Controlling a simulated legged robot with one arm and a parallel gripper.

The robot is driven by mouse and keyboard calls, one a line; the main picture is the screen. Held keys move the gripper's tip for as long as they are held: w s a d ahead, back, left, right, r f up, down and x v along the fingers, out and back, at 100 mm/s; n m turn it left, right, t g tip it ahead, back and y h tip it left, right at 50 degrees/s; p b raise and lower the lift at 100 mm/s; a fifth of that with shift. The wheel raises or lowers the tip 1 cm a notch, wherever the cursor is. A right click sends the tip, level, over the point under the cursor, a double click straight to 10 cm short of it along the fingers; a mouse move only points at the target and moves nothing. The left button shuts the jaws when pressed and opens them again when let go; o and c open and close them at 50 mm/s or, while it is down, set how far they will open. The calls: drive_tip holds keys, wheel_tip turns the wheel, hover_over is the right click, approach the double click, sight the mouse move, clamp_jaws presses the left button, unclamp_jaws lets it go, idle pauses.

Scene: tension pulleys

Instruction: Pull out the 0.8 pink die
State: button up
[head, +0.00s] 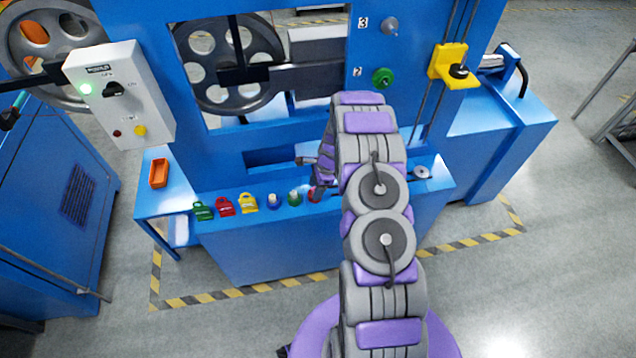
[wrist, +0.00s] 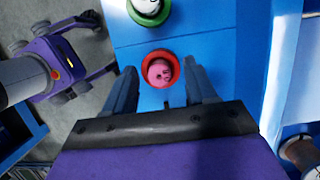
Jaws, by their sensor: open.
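The pink die (wrist: 159,72) shows in the wrist view as a round pink piece with dark marks, seated inside a red ring-shaped holder (wrist: 146,55) on the blue bench. My gripper (wrist: 160,85) is open, with one dark finger on each side of the die and its holder. Whether the fingers touch anything cannot be told. In the head view my gripper (head: 313,178) is over the right part of the row on the bench, and the red holder (head: 314,195) is partly hidden by it.
A green holder with a white-topped piece (wrist: 149,8) stands beside the red one. An orange bin (head: 158,173) sits at left.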

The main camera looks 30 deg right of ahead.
drive_tip(key=shift+f, duration=0.1)
drive_tip(key=shift+c, duration=0.4)
clamp_jaws()
